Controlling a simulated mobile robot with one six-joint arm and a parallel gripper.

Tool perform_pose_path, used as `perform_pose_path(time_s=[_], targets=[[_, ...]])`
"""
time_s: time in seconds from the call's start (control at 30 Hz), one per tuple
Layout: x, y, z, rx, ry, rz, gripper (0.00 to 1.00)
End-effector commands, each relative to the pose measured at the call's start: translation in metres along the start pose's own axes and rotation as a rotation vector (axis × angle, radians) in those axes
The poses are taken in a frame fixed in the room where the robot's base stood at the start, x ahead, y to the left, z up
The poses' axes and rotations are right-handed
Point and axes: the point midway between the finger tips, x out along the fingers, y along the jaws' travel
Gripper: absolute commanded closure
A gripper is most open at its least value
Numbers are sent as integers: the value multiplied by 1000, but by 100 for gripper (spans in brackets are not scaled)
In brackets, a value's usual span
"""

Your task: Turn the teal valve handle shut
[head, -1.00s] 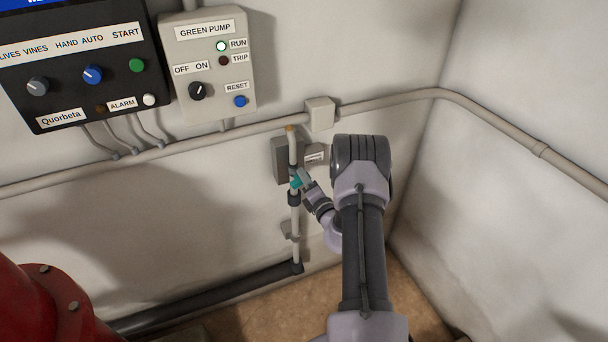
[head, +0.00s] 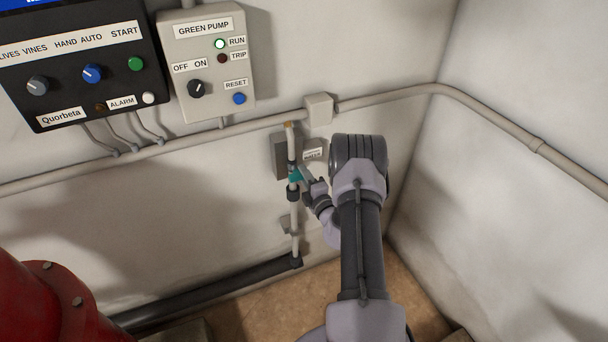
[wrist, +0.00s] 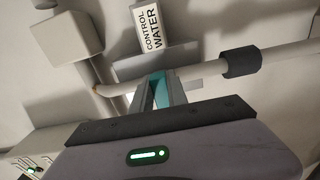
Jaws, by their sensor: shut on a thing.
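The teal valve handle (head: 295,175) is on the thin upright pipe (head: 295,220) near the wall, in the middle of the head view. My gripper (head: 303,174) reaches it from the right and is shut on it. In the wrist view the teal handle (wrist: 161,92) shows between the two fingers of my gripper (wrist: 163,88), with the pipe (wrist: 275,57) running behind to the right. Most of the valve body is hidden behind the fingers. A sign reading "CONTROL WATER" (wrist: 149,28) stands just beyond the handle in the wrist view.
A grey box (head: 280,156) is behind the valve. A conduit (head: 230,131) with a junction box (head: 318,109) crosses the wall above. The green pump panel (head: 213,110) and a black control panel (head: 65,100) hang upper left. A red flanged body (head: 40,310) stands lower left.

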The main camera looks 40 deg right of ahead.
Motion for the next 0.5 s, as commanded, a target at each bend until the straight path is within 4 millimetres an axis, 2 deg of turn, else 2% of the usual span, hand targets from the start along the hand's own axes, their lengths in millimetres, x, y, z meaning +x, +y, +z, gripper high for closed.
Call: perform_pose_path(time_s=[0.27, 0.3, 0.4, 0.5], targets=[[0, -1, 0, 2, 0, -1, 100], [0, -1, 0, 2, 0, -1, 79], [0, 0, 0, 2, 0, -1, 59], [0, 0, 0, 1, 0, -1, 59]])
